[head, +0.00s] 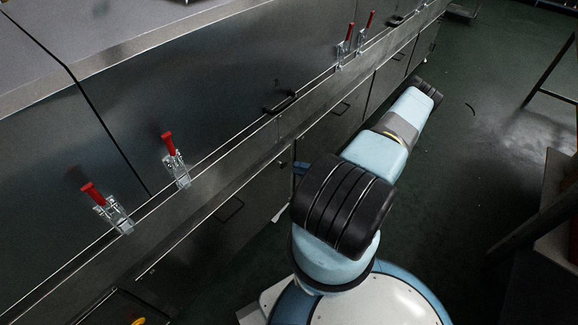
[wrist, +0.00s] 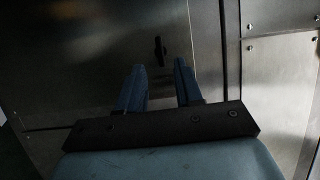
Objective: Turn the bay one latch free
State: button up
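My gripper (wrist: 159,66) shows in the wrist view with its two blue fingers apart and nothing between them. A small dark upright latch (wrist: 159,50) sits on a metal panel just beyond the fingertips, roughly in line with the gap. The fingers look apart from it, but the exact distance is hard to judge. No label shows that it is the bay one latch. In the head view my arm hides most of the gripper and this latch.
A panel seam (wrist: 224,50) and a riveted plate (wrist: 285,50) lie right of the fingers. Green floor (head: 480,60) is open at upper right.

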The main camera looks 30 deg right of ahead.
jog(key=shift+x, duration=2.85)
jog(key=shift+c, duration=0.5)
